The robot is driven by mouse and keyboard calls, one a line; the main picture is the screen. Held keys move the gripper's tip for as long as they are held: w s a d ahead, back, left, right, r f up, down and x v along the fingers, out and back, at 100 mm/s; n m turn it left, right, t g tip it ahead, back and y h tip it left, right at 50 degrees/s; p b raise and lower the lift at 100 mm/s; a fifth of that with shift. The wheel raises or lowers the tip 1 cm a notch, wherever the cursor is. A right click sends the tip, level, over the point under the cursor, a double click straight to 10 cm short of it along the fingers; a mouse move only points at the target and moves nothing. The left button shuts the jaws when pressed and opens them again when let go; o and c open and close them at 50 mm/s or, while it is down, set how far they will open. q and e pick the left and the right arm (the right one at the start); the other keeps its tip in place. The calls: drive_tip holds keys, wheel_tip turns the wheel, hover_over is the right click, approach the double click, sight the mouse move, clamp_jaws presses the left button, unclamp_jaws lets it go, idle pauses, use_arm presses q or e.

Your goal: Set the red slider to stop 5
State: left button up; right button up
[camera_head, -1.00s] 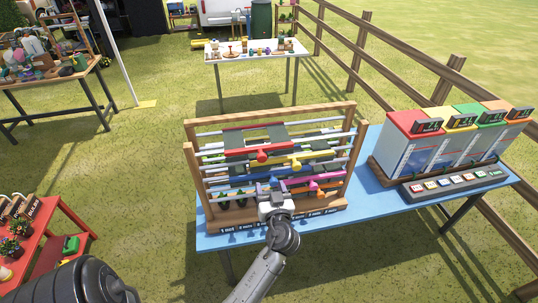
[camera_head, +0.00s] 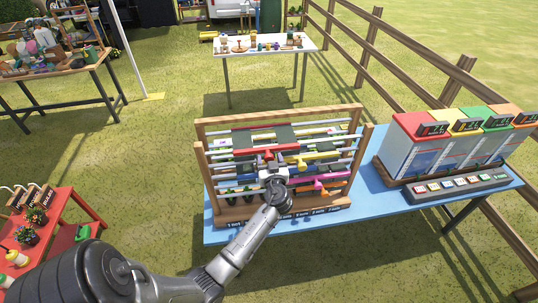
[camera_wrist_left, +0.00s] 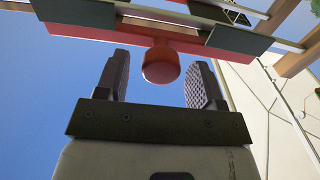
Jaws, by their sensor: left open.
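The red slider (camera_head: 258,150) is on an upper rail of the wooden rack (camera_head: 282,114) in the head view. In the left wrist view the red slider's bar (camera_wrist_left: 95,42) runs across the top, and its round red knob (camera_wrist_left: 161,65) hangs between my left gripper's fingers. My left gripper (camera_wrist_left: 160,80) is open, one finger on each side of the knob, with gaps visible and no clear contact. In the head view my left gripper (camera_head: 272,174) is in front of the rack, just below the red slider. The stop labels (camera_head: 290,216) along the rack's base are too small to read fully.
Yellow (camera_head: 310,159), blue and magenta (camera_head: 330,183) sliders sit on lower rails near my gripper. The rack stands on a blue table (camera_head: 375,200). Coloured-lid boxes (camera_head: 420,150) and a button panel (camera_head: 460,188) stand to the right. A red shelf (camera_head: 85,215) is at left.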

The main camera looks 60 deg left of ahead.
use_arm(q)
drive_tip(key=shift+w+a, duration=0.2)
drive_tip(key=shift+a, duration=0.45)
drive_tip(key=shift+c, duration=0.3)
clamp_jaws()
